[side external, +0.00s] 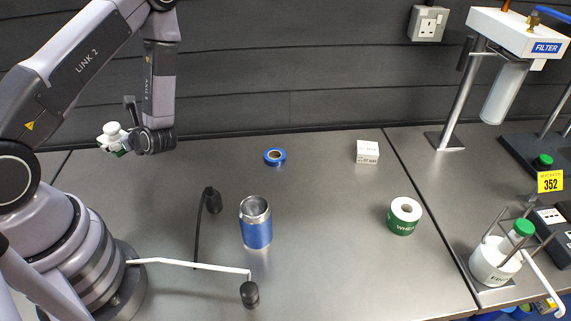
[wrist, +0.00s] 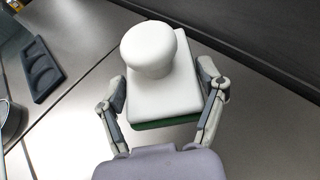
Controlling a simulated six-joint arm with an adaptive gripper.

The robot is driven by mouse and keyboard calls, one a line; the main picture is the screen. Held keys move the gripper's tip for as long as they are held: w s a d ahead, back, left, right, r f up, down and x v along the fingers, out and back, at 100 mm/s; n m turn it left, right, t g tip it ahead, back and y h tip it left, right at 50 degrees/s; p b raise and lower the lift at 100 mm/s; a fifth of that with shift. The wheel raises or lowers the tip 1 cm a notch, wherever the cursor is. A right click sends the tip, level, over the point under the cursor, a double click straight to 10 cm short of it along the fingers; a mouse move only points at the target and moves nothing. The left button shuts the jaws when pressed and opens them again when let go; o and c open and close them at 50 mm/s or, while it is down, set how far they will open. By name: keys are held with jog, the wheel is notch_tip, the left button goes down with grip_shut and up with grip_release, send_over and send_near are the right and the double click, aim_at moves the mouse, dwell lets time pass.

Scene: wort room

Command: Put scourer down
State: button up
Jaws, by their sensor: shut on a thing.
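The scourer, a white block with a round white knob and a green pad beneath, fills the middle of the wrist view (wrist: 165,95). It also shows small at the left of the side view (side external: 113,133). My gripper (wrist: 162,84) has one finger on each side of the white block and is shut on it. In the side view my gripper (side external: 122,141) holds the scourer raised above the back left of the metal worktop (side external: 330,260). The scourer's underside is mostly hidden.
A white pot (side external: 495,262) and a filter stand (side external: 465,90) are right. A dark compartmented tray (wrist: 41,70) shows in the wrist view.

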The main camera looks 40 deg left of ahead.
jog(key=d+r+m+t, duration=0.1)
jog(key=d+r+t, duration=0.1)
jog(key=d, duration=1.2)
send_over(193, 168)
jog(key=f, duration=0.5)
jog(key=s+f, duration=0.1)
jog(key=f, duration=0.2)
jog(key=shift+d+f, duration=0.2)
jog(key=shift+f, duration=0.15)
jog(key=shift+w+f, duration=0.2)
jog(key=shift+f, duration=0.05)
jog(key=shift+w+a+f, duration=0.1)
jog(key=shift+w+f, duration=0.05)
jog(key=shift+f, duration=0.75)
jog(key=shift+w+f, duration=0.15)
jog(key=shift+f, duration=0.75)
jog(key=shift+f, duration=0.15)
jog(key=o, duration=1.2)
jog(key=shift+c, duration=0.2)
